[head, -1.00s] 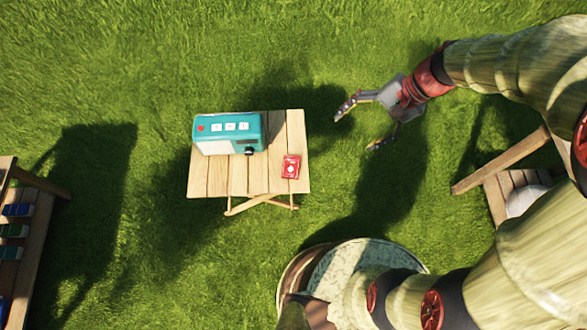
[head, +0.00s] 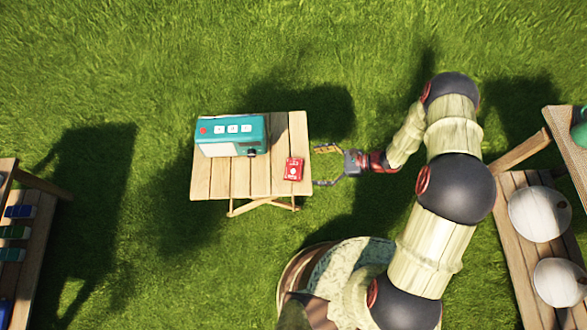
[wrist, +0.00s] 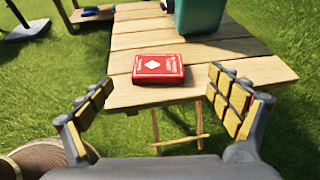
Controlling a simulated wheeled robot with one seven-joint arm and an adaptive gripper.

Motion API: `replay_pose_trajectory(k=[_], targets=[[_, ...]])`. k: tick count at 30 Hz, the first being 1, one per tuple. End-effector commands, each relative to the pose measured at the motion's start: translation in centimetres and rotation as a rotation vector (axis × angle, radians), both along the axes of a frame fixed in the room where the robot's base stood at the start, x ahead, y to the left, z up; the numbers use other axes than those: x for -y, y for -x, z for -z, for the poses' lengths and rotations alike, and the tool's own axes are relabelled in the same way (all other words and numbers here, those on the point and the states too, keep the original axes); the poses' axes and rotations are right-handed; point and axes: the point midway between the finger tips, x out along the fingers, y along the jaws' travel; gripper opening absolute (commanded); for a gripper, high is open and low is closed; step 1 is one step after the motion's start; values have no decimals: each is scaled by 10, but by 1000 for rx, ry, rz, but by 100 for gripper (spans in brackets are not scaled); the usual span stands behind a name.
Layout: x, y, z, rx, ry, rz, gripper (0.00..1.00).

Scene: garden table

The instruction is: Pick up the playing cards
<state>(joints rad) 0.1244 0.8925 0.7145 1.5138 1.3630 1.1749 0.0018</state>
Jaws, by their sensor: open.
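The playing cards (head: 294,169) are a small red box with a white diamond, lying flat near the right edge of the small wooden table (head: 211,182). In the wrist view the red box (wrist: 159,68) lies close to the near table edge, ahead of my gripper and between the lines of its fingers. My gripper (head: 316,166) is open and empty just right of the table, with its fingers pointing at the box. In the wrist view its yellow-padded fingers (wrist: 159,112) are spread wide on either side, apart from the box.
A teal and white radio-like box (head: 231,135) stands on the same table, left of and behind the cards. A shelf (head: 30,245) with coloured items stands at far left. A wooden bench (head: 513,262) with pale round objects (head: 539,214) is at right. Grass lies between.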

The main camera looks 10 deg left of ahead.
Motion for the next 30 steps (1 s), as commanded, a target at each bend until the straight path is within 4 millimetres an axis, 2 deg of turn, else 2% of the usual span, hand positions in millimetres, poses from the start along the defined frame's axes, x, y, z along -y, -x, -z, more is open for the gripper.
replay_pose_trajectory(k=[3,11,21,30], targets=[[-3,4,11,-18,-6,19,91],[-27,6,22,-20,-7,20,91],[-68,10,38,-21,-6,19,91],[-74,10,39,-21,-6,21,91]])
